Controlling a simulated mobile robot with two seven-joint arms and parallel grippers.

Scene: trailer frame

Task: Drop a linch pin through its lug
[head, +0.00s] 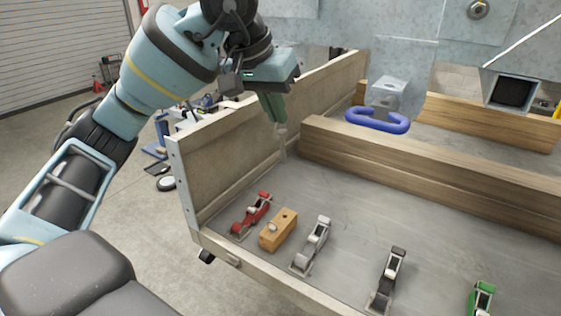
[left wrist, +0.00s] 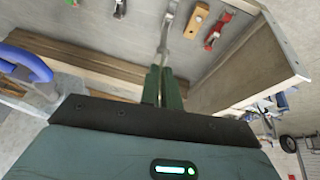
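My left gripper (head: 281,126) is above the left part of the trailer bed, near the side board. Its green fingers are shut on a thin grey metal pin (head: 283,150), which hangs down, clear of the bed. The left wrist view shows the fingers (left wrist: 163,86) close together, with the pin (left wrist: 164,52) beyond them. A wooden block (head: 278,231) with a hole and a metal ring on top stands on the bed between a red clamp-like fitting (head: 251,212) and a grey one (head: 312,245). I cannot tell which part is the lug. My right gripper is not in view.
A black fitting (head: 387,281) and a green one (head: 481,299) stand farther right along the front edge. A timber beam (head: 430,170) crosses behind them. A blue loop handle (head: 377,122) lies beyond it. A wooden side board (head: 262,105) rises at the left.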

